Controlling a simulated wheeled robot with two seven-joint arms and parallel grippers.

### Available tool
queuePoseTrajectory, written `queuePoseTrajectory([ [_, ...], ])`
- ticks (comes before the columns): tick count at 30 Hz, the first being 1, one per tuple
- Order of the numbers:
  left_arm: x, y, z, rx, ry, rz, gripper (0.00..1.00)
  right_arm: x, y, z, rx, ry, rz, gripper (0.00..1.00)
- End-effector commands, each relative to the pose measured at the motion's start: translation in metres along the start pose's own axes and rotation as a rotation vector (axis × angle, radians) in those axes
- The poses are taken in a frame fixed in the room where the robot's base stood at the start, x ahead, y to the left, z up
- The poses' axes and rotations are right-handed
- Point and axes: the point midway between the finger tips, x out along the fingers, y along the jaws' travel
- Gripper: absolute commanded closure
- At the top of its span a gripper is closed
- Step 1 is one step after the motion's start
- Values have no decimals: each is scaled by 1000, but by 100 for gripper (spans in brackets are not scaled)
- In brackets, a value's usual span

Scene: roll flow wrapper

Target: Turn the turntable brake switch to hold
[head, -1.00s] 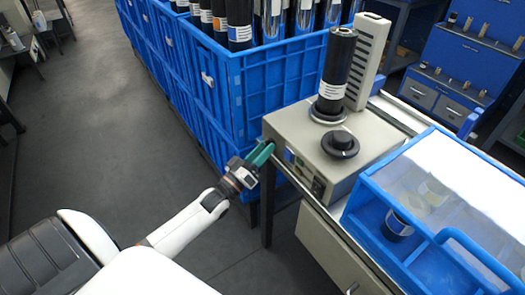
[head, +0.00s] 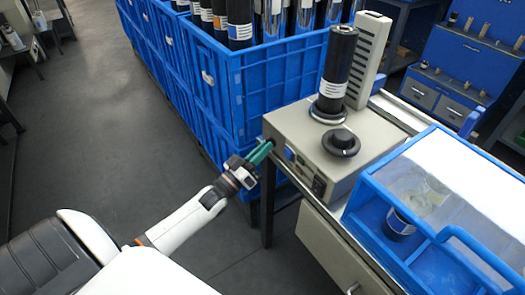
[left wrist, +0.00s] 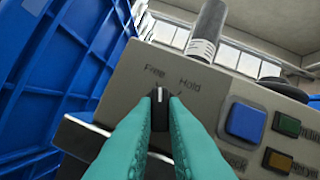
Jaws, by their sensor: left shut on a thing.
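The turntable brake switch is a small dark knob (left wrist: 160,106) with a white pointer line, on the grey front panel of the wrapper (left wrist: 215,92). In the left wrist view, "Free" and "Hold" are printed above it, Free left and Hold right. The pointer stands nearly upright in the picture, nearer to Free. My left gripper (left wrist: 160,118), with green fingers, is shut on the knob, one finger on each side. In the head view the left gripper (head: 262,152) is at the left front corner of the wrapper, and the knob is hidden. My right gripper is not in view.
A blue button (left wrist: 246,121), a green one (left wrist: 287,124) and an orange one (left wrist: 277,160) sit right of the knob. A black roll (head: 338,70) stands on the wrapper. Blue crates (head: 270,90) rise close behind my gripper; a blue bin (head: 440,200) stands right.

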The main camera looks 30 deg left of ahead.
Motion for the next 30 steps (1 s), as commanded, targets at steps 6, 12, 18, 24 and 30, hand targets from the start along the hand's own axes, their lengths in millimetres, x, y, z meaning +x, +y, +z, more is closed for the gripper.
queuePoseTrajectory([
  [6,1,3,0,174,-2,-73,100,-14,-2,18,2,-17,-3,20],
  [12,1,5,1,352,-2,-146,100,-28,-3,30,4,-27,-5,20],
  [18,2,6,3,521,-3,-217,100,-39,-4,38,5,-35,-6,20],
  [24,2,7,4,664,-3,-275,100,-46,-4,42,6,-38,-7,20],
  [30,3,7,5,770,-4,-318,100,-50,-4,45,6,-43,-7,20],
])
